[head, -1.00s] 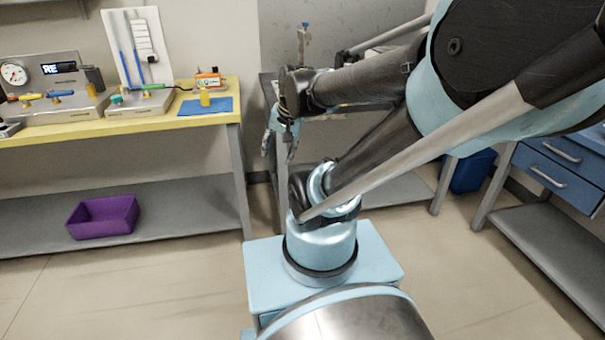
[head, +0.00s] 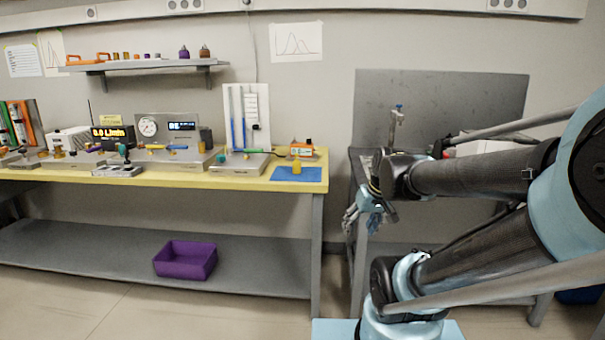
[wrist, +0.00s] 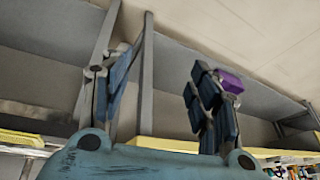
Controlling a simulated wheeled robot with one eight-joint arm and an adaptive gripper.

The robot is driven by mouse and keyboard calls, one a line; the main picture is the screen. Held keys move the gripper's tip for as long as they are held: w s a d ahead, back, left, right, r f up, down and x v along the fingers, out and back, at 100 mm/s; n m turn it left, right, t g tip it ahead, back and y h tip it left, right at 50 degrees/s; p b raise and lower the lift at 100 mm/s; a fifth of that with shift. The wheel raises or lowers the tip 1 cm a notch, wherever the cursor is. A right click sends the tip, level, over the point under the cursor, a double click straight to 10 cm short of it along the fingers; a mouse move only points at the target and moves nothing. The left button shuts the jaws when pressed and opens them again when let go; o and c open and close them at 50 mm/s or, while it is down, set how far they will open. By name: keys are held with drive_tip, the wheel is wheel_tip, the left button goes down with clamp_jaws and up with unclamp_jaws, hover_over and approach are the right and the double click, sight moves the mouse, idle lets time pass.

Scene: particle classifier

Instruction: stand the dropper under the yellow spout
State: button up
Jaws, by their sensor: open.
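A small yellow-orange bottle (head: 297,168), which may be the dropper, stands upright on a blue mat (head: 312,174) at the right end of the yellow bench. A small yellow part (head: 155,147), possibly the yellow spout, shows on the front of the grey gauge unit (head: 176,125), left of the mat; it is too small to be sure. My gripper (head: 356,218) is open and empty, hanging past the bench's right end, lower than its top. In the wrist view my gripper (wrist: 165,85) has its two blue fingers spread with nothing between them. The bottle cannot be made out there.
A stand with blue tubes (head: 238,125) and an orange box (head: 302,149) stand near the mat. A purple bin (head: 186,260) sits on the lower shelf. A grey table (head: 362,170) is behind my arm. A wall shelf (head: 145,66) hangs above the yellow bench (head: 250,181).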

drive_tip(key=w+a+r+n+t+y, duration=0.2)
drive_tip(key=w+a+r, duration=0.2)
drive_tip(key=w, duration=0.5)
drive_tip(key=w+a+r+n+t+y, duration=0.1)
drive_tip(key=w+a+r+y, duration=0.15)
drive_tip(key=w+a, duration=0.45)
drive_tip(key=n+t+y, duration=0.1)
drive_tip(key=n+t, duration=0.1)
drive_tip(key=t, duration=0.2)
approach(299, 164)
drive_tip(key=x, duration=0.5)
drive_tip(key=shift+w+a, duration=0.15)
drive_tip(key=shift+a, duration=0.05)
drive_tip(key=shift+f+x, duration=0.1)
drive_tip(key=shift+x, duration=1.55)
drive_tip(key=shift+f+x, duration=0.15)
drive_tip(key=shift+x, duration=1.55)
drive_tip(key=c, duration=1)
drive_tip(key=shift+o, duration=0.2)
drive_tip(key=shift+r, duration=0.1)
